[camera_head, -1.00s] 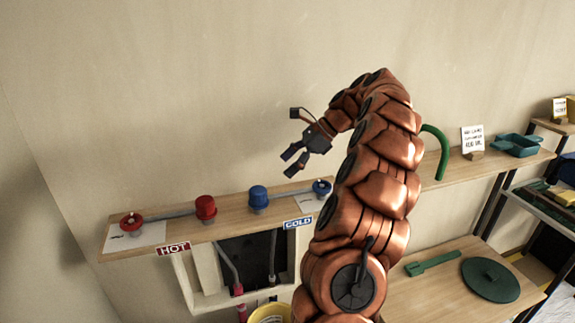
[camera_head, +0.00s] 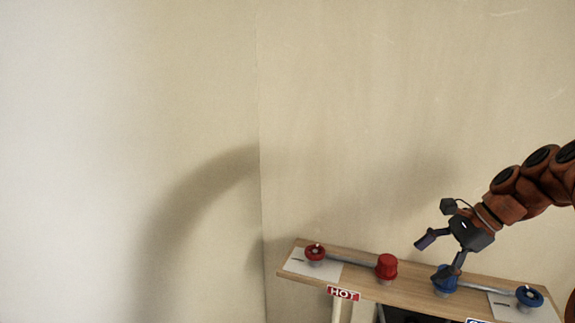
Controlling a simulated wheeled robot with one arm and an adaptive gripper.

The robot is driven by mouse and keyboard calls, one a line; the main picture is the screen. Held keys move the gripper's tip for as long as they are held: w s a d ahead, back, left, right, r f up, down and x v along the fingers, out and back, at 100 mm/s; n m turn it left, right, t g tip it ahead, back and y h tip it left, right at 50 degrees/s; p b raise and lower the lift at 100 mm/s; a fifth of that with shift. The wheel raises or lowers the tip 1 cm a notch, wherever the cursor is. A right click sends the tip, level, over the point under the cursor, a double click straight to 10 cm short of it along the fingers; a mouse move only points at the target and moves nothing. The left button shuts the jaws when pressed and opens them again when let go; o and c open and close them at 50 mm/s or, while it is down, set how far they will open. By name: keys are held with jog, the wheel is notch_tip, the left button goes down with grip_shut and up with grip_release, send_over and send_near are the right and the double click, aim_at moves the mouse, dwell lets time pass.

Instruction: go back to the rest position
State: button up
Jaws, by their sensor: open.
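My gripper (camera_head: 438,258) is at the lower right of the head view, at the end of my copper-coloured arm. Its two dark fingers are spread apart with nothing between them. They point down and left, over the shelf with the valves. One finger overlaps the blue knob (camera_head: 446,286) in the picture; I cannot tell whether it touches it. The red knob (camera_head: 387,266) stands left of the gripper.
The wooden shelf (camera_head: 350,268) also carries a red valve wheel (camera_head: 315,252) at the left and a blue one (camera_head: 529,296) at the right. A HOT sign (camera_head: 343,293) is on its front edge. The walls to the left are bare.

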jog(key=s+a+f+n+g+h, duration=0.1)
jog(key=s+a+n+g+h, duration=0.1)
jog(key=s+a+n, duration=0.65)
jog(key=s+a+f+n+h, duration=0.1)
jog(key=s+f+n, duration=0.2)
jog(key=s, duration=0.4)
jog(key=s+a+f+n+g+h, duration=0.1)
jog(key=s+a+f+n+h, duration=0.1)
jog(key=s, duration=0.6)
jog(key=s+a+f+n+h, duration=0.2)
jog(key=s+f+n, duration=0.1)
jog(key=s+f, duration=0.2)
jog(key=shift+s+n+g, duration=0.35)
jog(key=shift+s+g, duration=0.05)
jog(key=shift+s, duration=0.75)
